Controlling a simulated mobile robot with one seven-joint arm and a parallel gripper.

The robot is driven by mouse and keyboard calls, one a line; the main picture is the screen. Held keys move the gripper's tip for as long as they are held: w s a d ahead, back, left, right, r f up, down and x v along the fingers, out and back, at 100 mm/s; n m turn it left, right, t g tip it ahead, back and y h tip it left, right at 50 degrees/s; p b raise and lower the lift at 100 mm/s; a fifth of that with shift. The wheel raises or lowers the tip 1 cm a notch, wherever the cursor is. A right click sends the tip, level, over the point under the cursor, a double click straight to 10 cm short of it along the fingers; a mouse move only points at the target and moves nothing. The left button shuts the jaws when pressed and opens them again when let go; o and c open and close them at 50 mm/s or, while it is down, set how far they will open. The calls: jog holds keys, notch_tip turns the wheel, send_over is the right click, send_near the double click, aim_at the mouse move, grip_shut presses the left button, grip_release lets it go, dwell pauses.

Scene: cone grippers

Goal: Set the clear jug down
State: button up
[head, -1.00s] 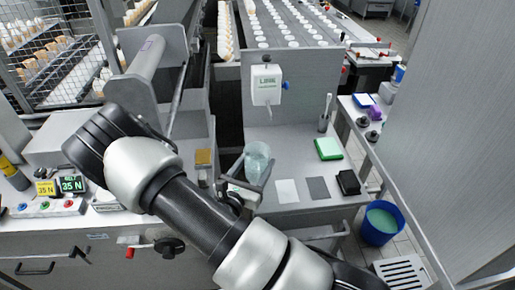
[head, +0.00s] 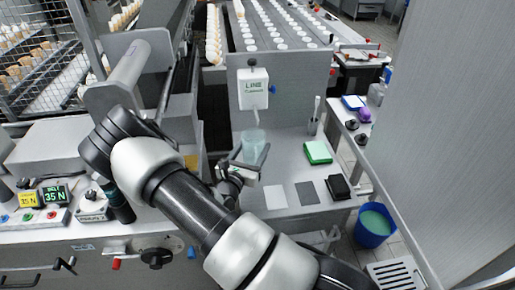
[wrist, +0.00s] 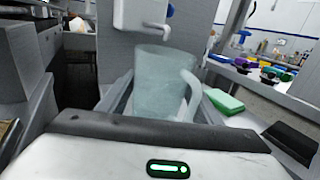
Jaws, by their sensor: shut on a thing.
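The clear jug (head: 254,146) is a pale, see-through, bluish vessel. It stands upright between the fingers of my gripper (head: 246,160), below the white dispenser with its LINE label (head: 252,90). In the wrist view the jug (wrist: 160,82) fills the middle, with its handle on the right and the dispenser (wrist: 142,14) behind it. A finger shows on each side of the jug. My gripper is shut on the jug. The jug's base is hidden behind my gripper, so I cannot tell whether it touches the grey counter (head: 284,160).
On the counter to the right are a green pad (head: 318,152), a white sheet (head: 275,197), a grey sheet (head: 306,193) and a black block (head: 339,187). A holder with a brush (head: 314,124) stands at the back. A blue bucket (head: 374,227) is on the floor.

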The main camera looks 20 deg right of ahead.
aim_at(257, 140)
jog(key=shift+x, duration=1.75)
jog(key=shift+w+d+f+b, duration=0.1)
jog(key=shift+w+f+b, duration=0.05)
jog(key=shift+f, duration=0.7)
jog(key=shift+w+d+f+b, duration=0.1)
jog(key=shift+w+f+b, duration=0.05)
jog(key=shift+f, duration=0.7)
jog(key=shift+f, duration=0.2)
jog(key=o, duration=1.4)
